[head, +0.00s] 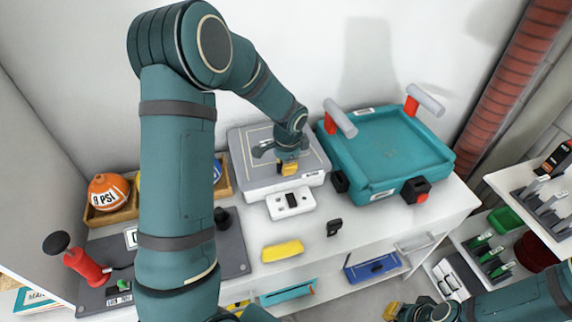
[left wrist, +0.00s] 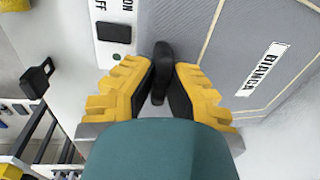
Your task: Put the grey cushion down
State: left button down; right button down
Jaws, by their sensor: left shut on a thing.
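My left gripper (head: 288,168) is over the grey platform of the scale (head: 242,150). In the left wrist view its yellow-and-black fingers (left wrist: 160,88) are shut on a small, dark grey rounded piece (left wrist: 163,62), which I take for the grey cushion. In the head view the piece cannot be made out. My right gripper (head: 393,311) is low at the bottom edge, in front of the table; its fingertips are too small to read.
The scale has a white ON/OFF panel (head: 291,203) and a BIANCA label (left wrist: 262,70). A teal tray (head: 440,155) with grey-and-red handles stands to its right. A yellow block (head: 282,251) and a small black piece (head: 334,227) lie on the white tabletop (head: 385,225), with free room around them.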

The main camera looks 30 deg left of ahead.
pick_arm(q)
jog(key=c, duration=1.1)
grip_release()
jog(key=shift+f, duration=0.1)
jog(key=shift+c, duration=0.2)
notch_tip(320, 180, up, 12)
jog(key=d+p, duration=0.1)
jog(key=p, duration=0.1)
jog(key=shift+s+p, duration=0.35)
jog(key=shift+s, duration=0.1)
